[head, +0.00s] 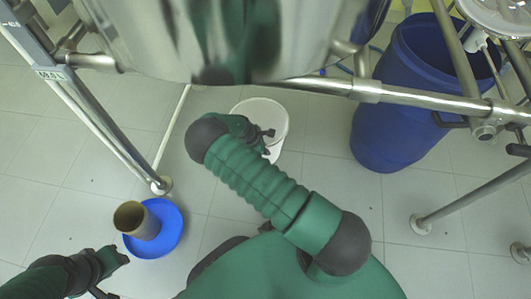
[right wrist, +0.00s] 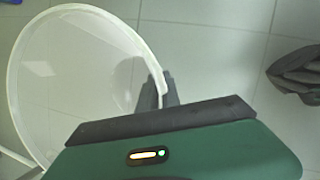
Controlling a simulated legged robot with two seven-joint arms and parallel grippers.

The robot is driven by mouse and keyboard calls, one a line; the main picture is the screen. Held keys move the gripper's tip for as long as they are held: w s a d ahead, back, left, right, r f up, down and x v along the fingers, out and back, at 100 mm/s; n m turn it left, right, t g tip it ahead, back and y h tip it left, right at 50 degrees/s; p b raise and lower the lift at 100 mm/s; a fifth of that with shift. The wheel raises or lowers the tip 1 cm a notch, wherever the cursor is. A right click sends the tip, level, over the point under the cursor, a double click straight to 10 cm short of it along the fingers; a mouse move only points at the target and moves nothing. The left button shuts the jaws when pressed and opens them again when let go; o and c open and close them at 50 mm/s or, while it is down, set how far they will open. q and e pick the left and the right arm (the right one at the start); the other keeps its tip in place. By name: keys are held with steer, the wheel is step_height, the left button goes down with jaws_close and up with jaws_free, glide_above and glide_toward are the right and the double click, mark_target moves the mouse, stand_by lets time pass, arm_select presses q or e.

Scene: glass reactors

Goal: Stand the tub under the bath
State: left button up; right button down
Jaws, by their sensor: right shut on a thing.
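The tub is a white round bucket (head: 272,111) in the middle of the head view, just below the lower edge of the shiny metal bath (head: 180,40). My right gripper (head: 268,134) is shut on the near right part of its rim. In the right wrist view the tub's rim (right wrist: 92,10) opens on the left, and a dark finger of the right gripper (right wrist: 162,88) grips its edge. I cannot tell whether the tub touches the floor. My left gripper (head: 112,275) is at the lower left, its jaws unclear, apart from the tub.
A metal frame rail (head: 400,95) crosses near the bath, with a leg (head: 110,140) on the left. A blue barrel (head: 385,135) stands right. A blue dish (head: 170,235) holding a brownish cup (head: 137,222) sits on the floor at left. Tiled floor is free between.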

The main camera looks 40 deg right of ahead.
steer(key=shift+f, duration=0.6)
steer(key=shift+r, duration=0.15)
steer(key=shift+f+b, duration=0.35)
steer(key=shift+f, duration=0.25)
steer(key=c, duration=1.6)
jaws_free()
